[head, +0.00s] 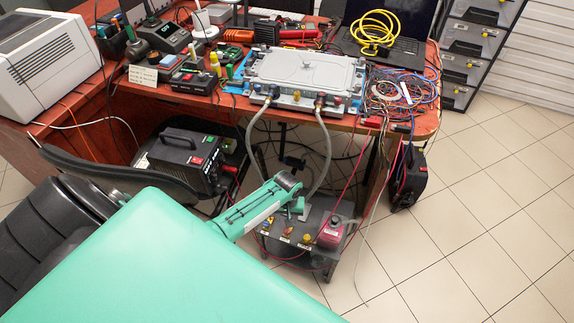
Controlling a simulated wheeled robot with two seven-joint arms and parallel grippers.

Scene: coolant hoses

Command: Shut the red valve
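A small dark coolant unit (322,213) stands on the floor in front of the bench. My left arm reaches over the unit from the lower left. Its end, with my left gripper (302,211), points down close behind the handles. The fingers are too small and hidden to tell whether they are open or touch a handle. My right gripper is out of view.
Two grey hoses (327,150) run from the unit up to a metal plate (305,72) on the red bench. A pink-red container (331,233) sits at the unit's right. A black power box (184,158) stands left. Tiled floor is clear at right.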

